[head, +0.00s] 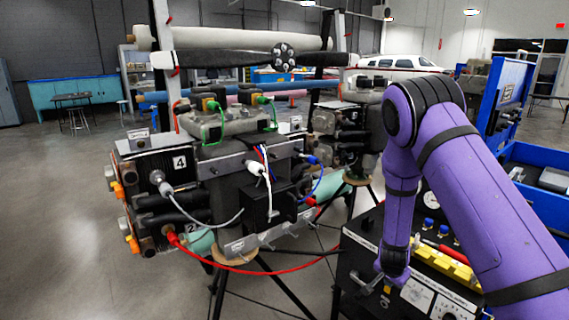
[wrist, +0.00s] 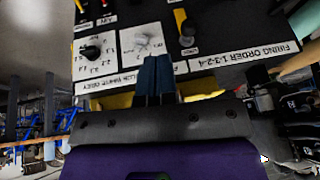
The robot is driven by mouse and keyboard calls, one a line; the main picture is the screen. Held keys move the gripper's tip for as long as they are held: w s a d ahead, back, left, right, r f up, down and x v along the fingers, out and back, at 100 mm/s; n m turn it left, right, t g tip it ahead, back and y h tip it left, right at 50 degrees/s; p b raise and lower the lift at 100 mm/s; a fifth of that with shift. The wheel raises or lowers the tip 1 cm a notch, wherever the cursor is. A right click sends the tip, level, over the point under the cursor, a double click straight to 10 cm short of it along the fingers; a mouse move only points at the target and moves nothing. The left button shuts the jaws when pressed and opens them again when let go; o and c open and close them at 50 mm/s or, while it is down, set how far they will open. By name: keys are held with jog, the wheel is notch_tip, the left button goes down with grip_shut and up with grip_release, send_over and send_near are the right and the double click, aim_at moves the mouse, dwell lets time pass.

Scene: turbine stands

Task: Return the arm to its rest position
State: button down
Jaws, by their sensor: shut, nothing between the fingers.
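My purple arm (head: 402,190) comes in from the right in the head view, bends at a high elbow and hangs down over a black control box (head: 357,262). My gripper (wrist: 154,62) shows in the wrist view as two blue-grey fingers, shut together with nothing between them. It points at the face of the control box, over the dial area by a white label strip reading "FIRING ORDER 1-3-2-4" (wrist: 245,58). In the head view the fingers are small and dark against the box, and I cannot tell whether they touch it.
An engine (head: 235,185) with red, white and blue leads stands left of my arm on a black-legged stand. A red cable (head: 245,271) loops below it towards the box. Blue bins (head: 538,165) stand at right. Open floor (head: 60,220) lies at left.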

jog(key=s+a+r+n+y, duration=0.1)
jog(key=s+r, duration=0.2)
jog(key=r, duration=0.8)
jog(key=s+a+r+n+y, duration=0.2)
jog(key=s+r, duration=0.1)
jog(key=r, duration=0.7)
jog(key=s+a+r+n+y, duration=0.1)
jog(key=s+r, duration=0.3)
jog(key=r, duration=0.7)
jog(key=s+r+n, duration=0.2)
jog(key=s+r, duration=0.2)
jog(key=s, duration=0.4)
jog(key=s+d+r+n, duration=0.1)
jog(key=s+r+n, duration=0.1)
jog(key=s+r, duration=0.3)
jog(key=s+r+n+t+h, duration=0.1)
jog(key=s+r, duration=0.3)
jog(key=s, duration=0.8)
jog(key=shift+s+d+r+n, duration=0.15)
jog(key=shift+s+r+n, duration=0.05)
jog(key=shift+s+n, duration=0.2)
